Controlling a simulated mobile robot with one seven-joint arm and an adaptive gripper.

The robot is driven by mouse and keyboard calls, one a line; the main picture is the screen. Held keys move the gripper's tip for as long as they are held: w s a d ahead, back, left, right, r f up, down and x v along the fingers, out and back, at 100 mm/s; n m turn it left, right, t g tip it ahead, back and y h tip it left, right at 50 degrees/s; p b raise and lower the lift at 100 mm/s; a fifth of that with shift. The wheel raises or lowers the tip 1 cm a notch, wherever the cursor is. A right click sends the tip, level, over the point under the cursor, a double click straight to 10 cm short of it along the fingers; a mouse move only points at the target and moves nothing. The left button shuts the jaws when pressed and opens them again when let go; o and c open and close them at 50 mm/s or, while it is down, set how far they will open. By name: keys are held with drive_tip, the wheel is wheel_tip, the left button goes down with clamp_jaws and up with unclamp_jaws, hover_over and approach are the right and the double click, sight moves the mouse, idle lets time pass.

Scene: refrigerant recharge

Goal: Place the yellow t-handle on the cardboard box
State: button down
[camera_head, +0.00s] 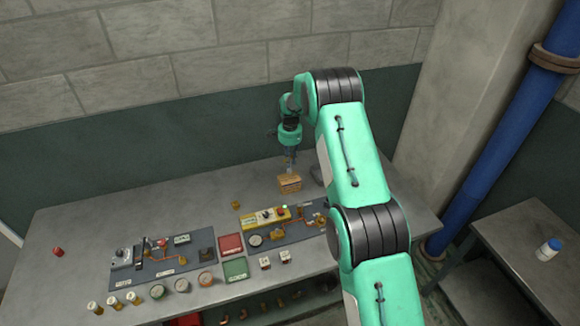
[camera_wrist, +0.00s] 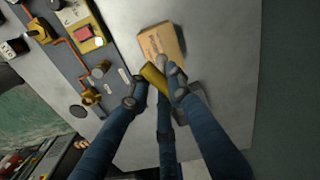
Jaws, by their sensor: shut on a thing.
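The cardboard box (camera_head: 289,184) sits on the workbench near the back, and it also shows in the wrist view (camera_wrist: 162,42). My gripper (camera_head: 290,163) points down just above the box. In the wrist view my gripper (camera_wrist: 156,87) is shut on the yellow t-handle (camera_wrist: 154,76), seen as a short yellow bar between the fingertips. The handle overlaps the box's near edge in that view; I cannot tell whether it touches the box. The fingers hide part of the handle, and it is too small to make out in the head view.
A panel with a yellow manifold (camera_head: 264,217) and copper pipes lies in front of the box. Another panel (camera_head: 162,256), red (camera_head: 230,245) and green (camera_head: 235,269) cases and several gauges fill the front. The bench's back left is clear.

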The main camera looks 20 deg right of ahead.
sight(290, 170)
drive_tip(key=shift+f+p, duration=0.4)
drive_tip(key=shift+f, duration=1.35)
drive_tip(key=shift+f, duration=0.1)
drive_tip(key=c, duration=1.6)
unclamp_jaws()
wheel_tip(290, 170, up, 12)
drive_tip(key=shift+r+b, duration=0.1)
drive_tip(key=shift+b, duration=0.7)
